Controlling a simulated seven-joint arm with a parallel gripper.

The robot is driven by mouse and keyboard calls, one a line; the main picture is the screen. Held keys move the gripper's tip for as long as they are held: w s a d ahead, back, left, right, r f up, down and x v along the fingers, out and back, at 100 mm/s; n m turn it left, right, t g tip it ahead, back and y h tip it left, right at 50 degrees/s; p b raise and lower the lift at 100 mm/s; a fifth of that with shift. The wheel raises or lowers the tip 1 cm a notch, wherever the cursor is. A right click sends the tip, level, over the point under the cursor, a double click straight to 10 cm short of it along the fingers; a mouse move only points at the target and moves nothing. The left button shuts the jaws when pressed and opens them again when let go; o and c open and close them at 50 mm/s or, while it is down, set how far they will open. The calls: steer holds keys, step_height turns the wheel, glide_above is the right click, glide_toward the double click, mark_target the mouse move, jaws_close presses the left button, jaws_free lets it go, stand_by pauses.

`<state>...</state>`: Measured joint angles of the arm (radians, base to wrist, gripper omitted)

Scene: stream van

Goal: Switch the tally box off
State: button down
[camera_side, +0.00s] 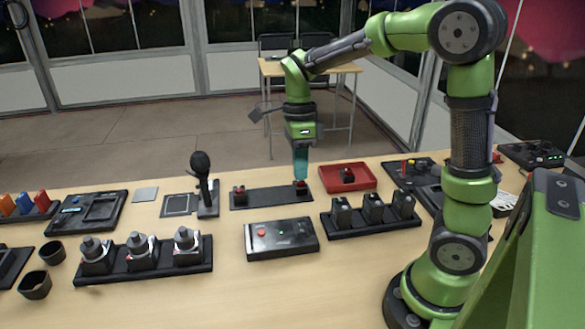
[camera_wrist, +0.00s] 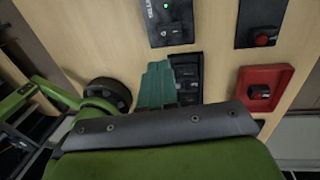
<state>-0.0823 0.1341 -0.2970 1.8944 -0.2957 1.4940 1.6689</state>
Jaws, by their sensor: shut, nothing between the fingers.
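A flat black box (camera_side: 281,238) with a red button at its left and a small lit green light stands at the front middle of the table; it looks like the tally box, though its label is too small to read. A black box with a lit green light (camera_wrist: 167,18) shows at the top of the wrist view, cut off by the edge; I cannot tell whether it is the same box. My gripper (camera_side: 301,180) is shut and empty, pointing down over the right end of a black strip. Its teal fingers also show in the wrist view (camera_wrist: 156,85).
The black strip (camera_side: 268,197) carries two red-topped pieces. A red tray (camera_side: 362,186) holds another, right of my gripper. Racks (camera_side: 345,232) and (camera_side: 145,275), a microphone stand (camera_side: 207,205) and two cups (camera_side: 36,284) stand around. Bare table lies in front of the box.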

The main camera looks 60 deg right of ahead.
mark_target(302, 231)
steer(key=shift+w+d, duration=0.1)
steer(key=shift+d, duration=0.15)
stand_by(0.3)
steer(key=f, duration=0.4)
steer(key=s+a+f, duration=0.1)
steer(key=f, duration=0.8)
steer(key=shift+s+a+f, duration=0.2)
steer(key=shift+f, duration=0.2)
steer(key=shift+s+a+f, duration=0.15)
steer(key=shift+f, duration=0.25)
